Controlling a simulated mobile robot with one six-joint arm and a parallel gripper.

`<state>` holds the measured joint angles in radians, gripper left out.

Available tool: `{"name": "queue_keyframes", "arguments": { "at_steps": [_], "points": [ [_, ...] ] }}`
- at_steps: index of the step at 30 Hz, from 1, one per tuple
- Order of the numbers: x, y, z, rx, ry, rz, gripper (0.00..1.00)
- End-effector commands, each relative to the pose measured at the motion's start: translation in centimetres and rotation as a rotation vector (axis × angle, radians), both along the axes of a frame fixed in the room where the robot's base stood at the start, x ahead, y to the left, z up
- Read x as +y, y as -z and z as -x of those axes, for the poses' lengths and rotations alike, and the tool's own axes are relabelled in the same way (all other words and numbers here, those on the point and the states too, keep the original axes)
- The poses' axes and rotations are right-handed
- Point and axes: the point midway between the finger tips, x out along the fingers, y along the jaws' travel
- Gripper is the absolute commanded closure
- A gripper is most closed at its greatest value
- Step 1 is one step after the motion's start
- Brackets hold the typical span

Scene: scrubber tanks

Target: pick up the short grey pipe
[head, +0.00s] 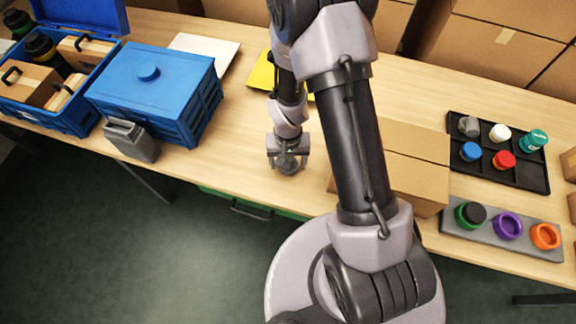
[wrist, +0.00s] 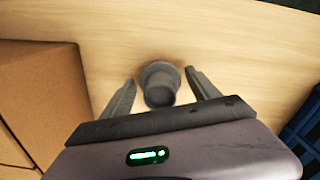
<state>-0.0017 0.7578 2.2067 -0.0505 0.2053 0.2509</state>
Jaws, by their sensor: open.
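A short grey pipe (wrist: 160,84) with a wider flange stands on the wooden table. In the wrist view it lies between the two fingers of my gripper (wrist: 160,77), with a gap visible on each side. The fingers are open and do not appear to touch it. In the head view my gripper (head: 288,160) points down near the table's front edge, and the pipe (head: 290,165) shows partly beneath it, mostly covered by the fingers.
A cardboard box (head: 415,180) stands close to the right, partly behind my arm. A black tray (head: 520,178) with small items and a grey rack (head: 485,240) are far right. A yellow sheet (head: 262,72) lies behind.

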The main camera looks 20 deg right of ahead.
Motion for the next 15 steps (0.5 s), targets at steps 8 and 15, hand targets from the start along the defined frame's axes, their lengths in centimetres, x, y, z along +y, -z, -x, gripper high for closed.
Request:
{"name": "queue_keyframes", "arguments": {
  "at_steps": [8,15],
  "points": [
    [-0.02,0.49,-0.03,-0.001,0.0,0.0,0.4],
    [-0.02,0.49,-0.03,-0.001,0.0,0.0,0.86]
  ]
}}
